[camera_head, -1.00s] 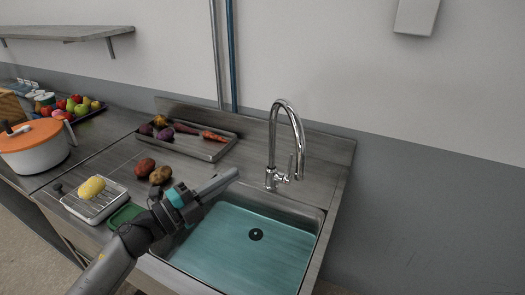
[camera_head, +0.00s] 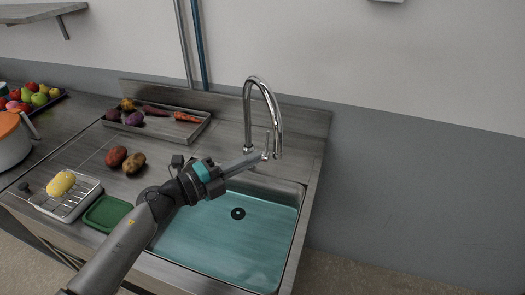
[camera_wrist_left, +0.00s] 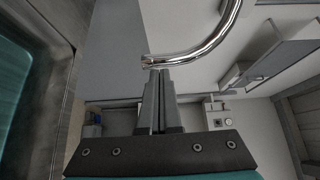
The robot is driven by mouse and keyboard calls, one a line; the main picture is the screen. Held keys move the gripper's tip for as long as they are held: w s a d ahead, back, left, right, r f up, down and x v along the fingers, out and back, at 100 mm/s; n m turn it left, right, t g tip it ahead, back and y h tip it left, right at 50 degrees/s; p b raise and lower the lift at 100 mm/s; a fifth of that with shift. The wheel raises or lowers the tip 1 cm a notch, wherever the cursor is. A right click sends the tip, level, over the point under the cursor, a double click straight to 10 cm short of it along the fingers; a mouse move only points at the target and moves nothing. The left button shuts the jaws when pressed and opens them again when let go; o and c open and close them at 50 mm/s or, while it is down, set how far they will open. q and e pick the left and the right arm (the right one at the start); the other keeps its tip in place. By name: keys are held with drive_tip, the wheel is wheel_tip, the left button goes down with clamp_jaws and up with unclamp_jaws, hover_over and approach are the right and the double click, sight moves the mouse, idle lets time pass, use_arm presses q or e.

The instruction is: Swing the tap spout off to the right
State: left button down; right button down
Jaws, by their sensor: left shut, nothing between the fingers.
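The chrome tap (camera_head: 247,112) stands at the back edge of the sink. Its tall spout (camera_head: 274,112) arches over, and its open end hangs down over the back of the sink. My left gripper (camera_head: 260,156) is shut and empty, its fingertips at the hanging end of the spout in the head view. In the left wrist view the shut fingers (camera_wrist_left: 159,76) point at the spout's end (camera_wrist_left: 205,48), which lies just past the tips. I cannot tell whether they touch. My right gripper is not in view.
The sink (camera_head: 296,222) has a teal basin with a dark drain. The wall is behind the tap.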

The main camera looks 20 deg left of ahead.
sight(277, 151)
use_arm(q)
drive_tip(key=x, duration=0.3)
drive_tip(key=shift+w+d, duration=0.2)
drive_tip(key=shift+w, duration=0.05)
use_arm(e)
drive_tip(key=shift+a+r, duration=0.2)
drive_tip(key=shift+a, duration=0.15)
use_arm(q)
drive_tip(key=shift+w+d+r+p, duration=0.1)
drive_tip(key=shift+w+d+p, duration=0.6)
drive_tip(key=shift+d, duration=0.35)
drive_tip(key=shift+w+d, duration=0.1)
drive_tip(key=shift+d, duration=0.1)
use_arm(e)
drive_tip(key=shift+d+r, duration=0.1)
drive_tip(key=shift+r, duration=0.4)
use_arm(q)
drive_tip(key=shift+a, duration=0.1)
